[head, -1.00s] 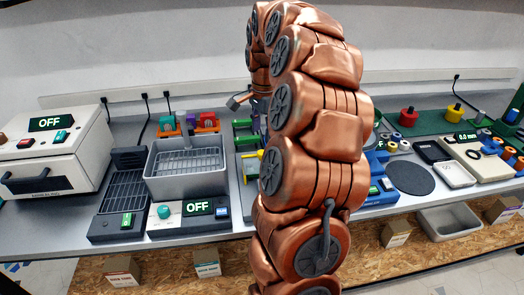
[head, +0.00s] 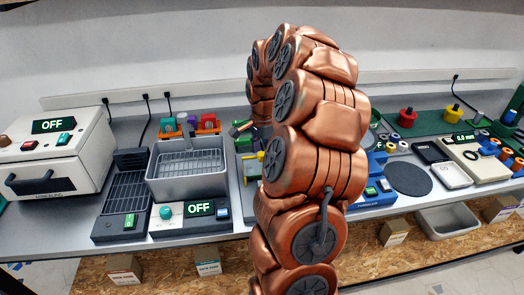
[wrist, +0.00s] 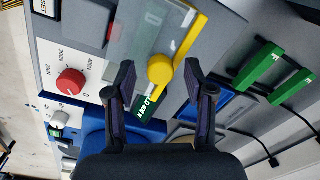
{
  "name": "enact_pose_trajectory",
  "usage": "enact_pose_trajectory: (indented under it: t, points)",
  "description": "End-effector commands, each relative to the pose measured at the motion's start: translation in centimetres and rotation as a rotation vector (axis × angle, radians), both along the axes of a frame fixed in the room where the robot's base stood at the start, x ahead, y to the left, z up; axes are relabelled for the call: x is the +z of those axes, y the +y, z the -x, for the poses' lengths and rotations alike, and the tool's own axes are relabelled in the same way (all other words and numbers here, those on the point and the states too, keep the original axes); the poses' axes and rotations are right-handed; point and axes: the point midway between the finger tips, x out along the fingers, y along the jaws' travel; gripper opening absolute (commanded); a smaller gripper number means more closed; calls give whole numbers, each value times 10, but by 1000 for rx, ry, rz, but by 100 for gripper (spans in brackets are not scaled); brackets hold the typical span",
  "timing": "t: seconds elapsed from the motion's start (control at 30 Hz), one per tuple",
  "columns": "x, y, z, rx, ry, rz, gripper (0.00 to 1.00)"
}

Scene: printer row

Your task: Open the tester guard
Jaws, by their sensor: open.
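The tester (wrist: 75,50) fills the upper left of the wrist view, with a red dial and a small display. Its guard (wrist: 140,35) is a clear panel over the display, with a yellow bar along one edge and a round yellow knob (wrist: 160,68). My gripper (wrist: 160,77) is open, with one dark finger on each side of the knob. I cannot tell whether either finger touches it.
Green posts (wrist: 262,66) stand right of the tester in the wrist view, with dark cables beside them. In the head view a grey basin (head: 188,170) and a white oven-like box (head: 60,155) stand left of my arm. A dark round mat (head: 409,179) lies to the right.

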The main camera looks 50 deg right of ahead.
Motion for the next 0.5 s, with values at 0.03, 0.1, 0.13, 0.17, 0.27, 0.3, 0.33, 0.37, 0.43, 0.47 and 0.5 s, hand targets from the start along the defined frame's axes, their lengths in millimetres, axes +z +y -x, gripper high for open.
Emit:
enact_pose_trajectory:
  t: [0.03, 0.1, 0.13, 0.17, 0.27, 0.3, 0.33, 0.37, 0.43, 0.47, 0.5]
  points:
    - [0, 0, 0, 0, 0, 0, 54]
    - [0, 0, 0, 0, 0, 0, 46]
    - [0, 0, 0, 0, 0, 0, 43]
    - [0, 0, 0, 0, 0, 0, 40]
    - [0, 0, 0, 0, 0, 0, 30]
    - [0, 0, 0, 0, 0, 0, 26]
    - [0, 0, 0, 0, 0, 0, 22]
    - [0, 0, 0, 0, 0, 0, 19]
    - [0, 0, 0, 0, 0, 0, 12]
    - [0, 0, 0, 0, 0, 0, 9]
    - [0, 0, 0, 0, 0, 0, 5]
